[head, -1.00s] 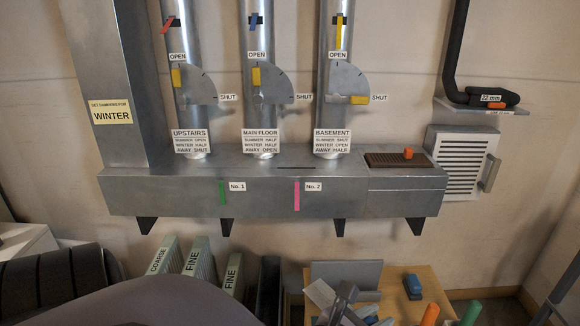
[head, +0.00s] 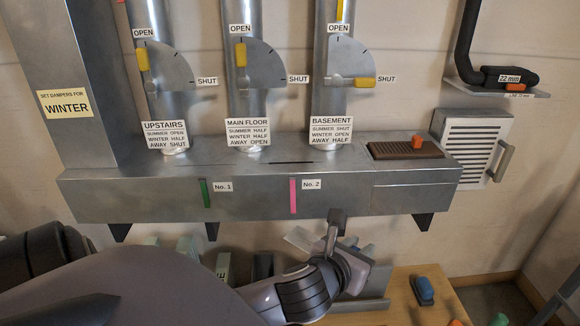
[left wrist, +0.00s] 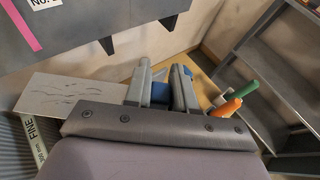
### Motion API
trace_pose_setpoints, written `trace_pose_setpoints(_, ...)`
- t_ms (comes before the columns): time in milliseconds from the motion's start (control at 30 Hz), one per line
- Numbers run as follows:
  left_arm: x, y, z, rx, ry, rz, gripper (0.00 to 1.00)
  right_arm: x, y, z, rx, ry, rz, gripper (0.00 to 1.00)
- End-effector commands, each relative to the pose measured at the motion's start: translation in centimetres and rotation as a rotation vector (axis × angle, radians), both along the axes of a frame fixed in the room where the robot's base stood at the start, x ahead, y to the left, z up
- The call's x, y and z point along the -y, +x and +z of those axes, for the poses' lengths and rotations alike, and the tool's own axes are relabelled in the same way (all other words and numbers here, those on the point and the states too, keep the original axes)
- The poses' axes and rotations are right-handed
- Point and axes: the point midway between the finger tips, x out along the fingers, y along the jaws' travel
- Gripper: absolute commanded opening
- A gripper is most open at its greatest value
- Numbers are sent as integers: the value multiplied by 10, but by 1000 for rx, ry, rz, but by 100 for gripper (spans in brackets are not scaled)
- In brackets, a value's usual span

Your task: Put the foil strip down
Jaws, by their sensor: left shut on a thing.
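My left gripper (head: 334,230) is raised in front of the long metal duct box, just below its lower edge and right of the pink No. 2 strip. It is shut on the foil strip (head: 298,240), a pale, thin, flat sheet sticking out to the left of the fingers. In the left wrist view, the foil strip (left wrist: 78,92) shows dark crease marks left of the fingers (left wrist: 167,80). The part between the fingers is hidden. My right gripper is not in view.
Below is a wooden bench (head: 402,308) with a grey tray (head: 372,303) and a blue item (head: 423,290). Orange (left wrist: 224,109) and green (left wrist: 245,87) handles stand there. The duct box (head: 130,195) overhangs behind. Labelled filters (left wrist: 38,135) stand left of the bench.

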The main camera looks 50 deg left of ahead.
Motion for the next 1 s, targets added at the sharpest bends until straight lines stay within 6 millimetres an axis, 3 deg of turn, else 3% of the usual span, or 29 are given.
trace_pose_setpoints(100, -26, 26, 18, 10, -11, 138, 0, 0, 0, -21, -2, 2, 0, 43)
trace_pose_setpoints(300, -66, 48, 53, 7, -11, 358, 0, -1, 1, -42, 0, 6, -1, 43)
trace_pose_setpoints(500, -97, 52, 83, 3, -8, 560, 0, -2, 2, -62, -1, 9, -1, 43)
trace_pose_setpoints(700, -111, 46, 102, 1, -5, 683, 0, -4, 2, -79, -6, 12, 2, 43)
trace_pose_setpoints(867, -116, 45, 109, -3, -3, 719, 0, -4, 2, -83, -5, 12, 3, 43)
trace_pose_setpoints(1000, -135, 58, 110, -4, 0, 726, 0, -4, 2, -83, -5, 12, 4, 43)
